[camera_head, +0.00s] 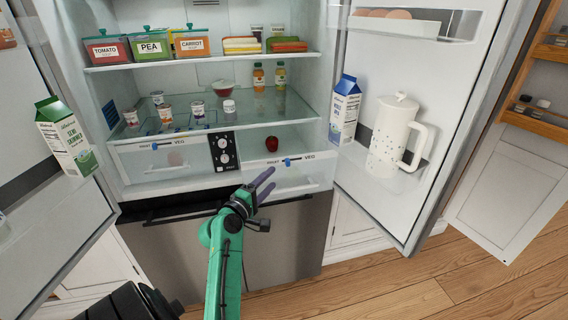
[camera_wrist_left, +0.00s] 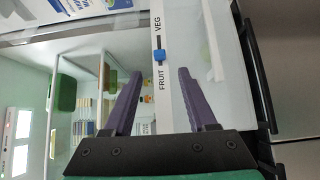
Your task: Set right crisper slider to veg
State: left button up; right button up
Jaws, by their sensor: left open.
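The right crisper slider is a blue knob (camera_head: 288,161) on a short dark track, between FRUIT at left and VEG at right. In the left wrist view the blue knob (camera_wrist_left: 159,56) sits nearer the FRUIT end. My left gripper (camera_head: 266,183) has purple fingers and is open and empty, just below and left of the slider. In the left wrist view its two fingertips (camera_wrist_left: 161,72) spread to either side of the slider strip, with the knob beyond them; I see no contact. My right gripper is not in view.
A left crisper slider (camera_head: 155,145) and a dial panel (camera_head: 223,150) are beside it. The open right door holds a white pitcher (camera_head: 394,135) and a blue carton (camera_head: 345,110). Space before the right drawer looks free.

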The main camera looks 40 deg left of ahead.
aim_at(286, 164)
pick_arm(q)
jog(key=w, duration=0.3)
jog(key=w+a+p, duration=0.1)
jog(key=w, duration=0.4)
jog(key=shift+w+a, duration=0.25)
jog(key=shift+w, duration=0.05)
jog(key=shift+s, duration=0.1)
grip_shut()
dwell(0.7)
